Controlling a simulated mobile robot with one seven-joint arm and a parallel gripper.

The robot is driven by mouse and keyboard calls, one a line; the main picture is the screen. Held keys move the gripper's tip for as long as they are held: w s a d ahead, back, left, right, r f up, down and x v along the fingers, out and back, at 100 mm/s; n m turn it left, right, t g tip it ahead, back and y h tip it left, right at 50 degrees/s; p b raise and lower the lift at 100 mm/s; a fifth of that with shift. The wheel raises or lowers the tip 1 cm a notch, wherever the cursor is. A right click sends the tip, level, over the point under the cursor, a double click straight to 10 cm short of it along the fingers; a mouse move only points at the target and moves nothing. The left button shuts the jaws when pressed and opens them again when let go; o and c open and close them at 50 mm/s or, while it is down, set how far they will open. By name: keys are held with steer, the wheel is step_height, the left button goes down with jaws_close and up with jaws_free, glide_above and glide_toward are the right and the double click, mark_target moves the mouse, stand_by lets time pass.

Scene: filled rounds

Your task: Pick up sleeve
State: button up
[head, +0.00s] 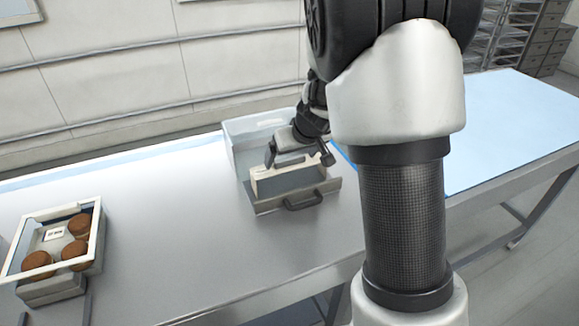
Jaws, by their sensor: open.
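A pale cream, upright box-like piece (283,183) sits inside a grey open container (244,150) on the table; it looks like the sleeve, but I cannot tell for sure. My gripper (298,160) is open just above it, with its fingers spread over the piece's top edge. I cannot tell whether the fingers touch it. The lower part of the piece is hidden behind the container's front wall.
The container has a dark handle (303,199) on its front. A white-framed tray (97,238) with 3 brown round pieces stands at the left. The metal table (165,210) is bare between them. A light blue surface (505,115) lies at the right, partly hidden by my arm.

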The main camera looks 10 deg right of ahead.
steer(key=c, duration=1.1)
